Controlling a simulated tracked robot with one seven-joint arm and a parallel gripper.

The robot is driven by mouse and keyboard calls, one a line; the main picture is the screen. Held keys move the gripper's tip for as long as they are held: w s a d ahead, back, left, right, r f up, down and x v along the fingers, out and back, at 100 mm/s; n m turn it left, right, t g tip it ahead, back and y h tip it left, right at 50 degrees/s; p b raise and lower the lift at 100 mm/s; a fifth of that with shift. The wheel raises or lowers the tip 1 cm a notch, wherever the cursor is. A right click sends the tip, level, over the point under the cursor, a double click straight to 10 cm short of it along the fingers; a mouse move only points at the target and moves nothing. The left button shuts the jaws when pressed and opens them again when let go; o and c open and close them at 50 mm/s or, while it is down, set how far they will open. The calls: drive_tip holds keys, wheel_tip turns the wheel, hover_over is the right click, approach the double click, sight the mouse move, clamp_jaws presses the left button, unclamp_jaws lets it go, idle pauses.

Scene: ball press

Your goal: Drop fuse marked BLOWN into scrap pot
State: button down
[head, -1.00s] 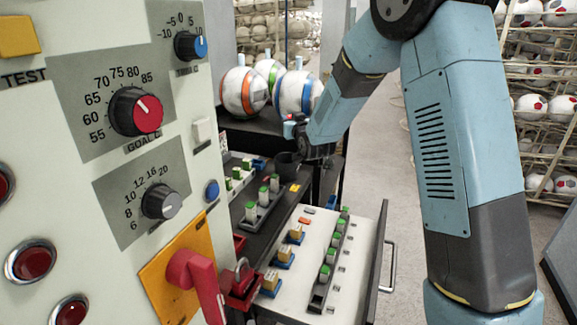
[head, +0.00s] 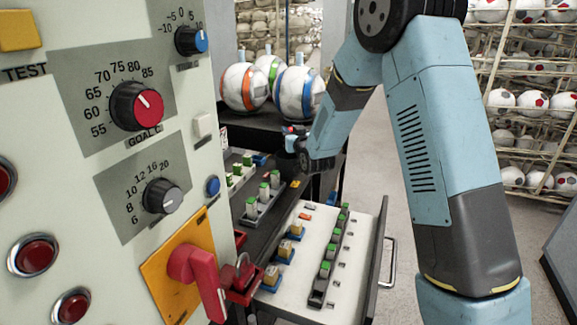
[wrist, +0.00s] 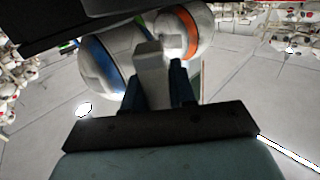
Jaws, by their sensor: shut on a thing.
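My gripper (wrist: 157,86) is shut on a pale grey block-like piece, the fuse (wrist: 149,72), which stands up between the dark blue fingers in the wrist view. No marking on it can be read. In the head view the end of my arm is over the dark bench beside the open drawer, and its fingers and the fuse cannot be made out there. A dark round pot (head: 284,163), seemingly the scrap pot, is just left of my wrist and partly hidden. I cannot tell whether the fuse is over its mouth.
An open drawer (head: 338,262) holds a row of green-topped fuses and several tan-topped pieces on blue bases. A rack of green-topped fuses (head: 263,201) stands left of it. The control panel (head: 90,205) fills the left. Striped balls (head: 297,92) stand behind my wrist.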

drive_tip(key=c, duration=0.8)
unclamp_jaws()
drive_tip(key=shift+c, duration=0.2)
drive_tip(key=v, duration=1.3)
drive_tip(key=shift+s, duration=0.4)
drive_tip(key=shift+d, duration=0.2)
drive_tip(key=s+d+r+m+g+h, duration=0.2)
drive_tip(key=s+d+r+g+h, duration=0.3)
drive_tip(key=s+d+r, duration=0.6)
drive_tip(key=s+d+m+g+h, duration=0.1)
drive_tip(key=s+d+g, duration=0.2)
drive_tip(key=s, duration=0.8)
drive_tip(key=s+d+r+m+g, duration=0.1)
drive_tip(key=s+d+g, duration=0.2)
drive_tip(key=s, duration=0.9)
drive_tip(key=d, duration=0.2)
drive_tip(key=shift+s+d+r+h, duration=0.2)
drive_tip(key=shift+d+r+h, duration=0.05)
drive_tip(key=shift+d+h, duration=0.15)
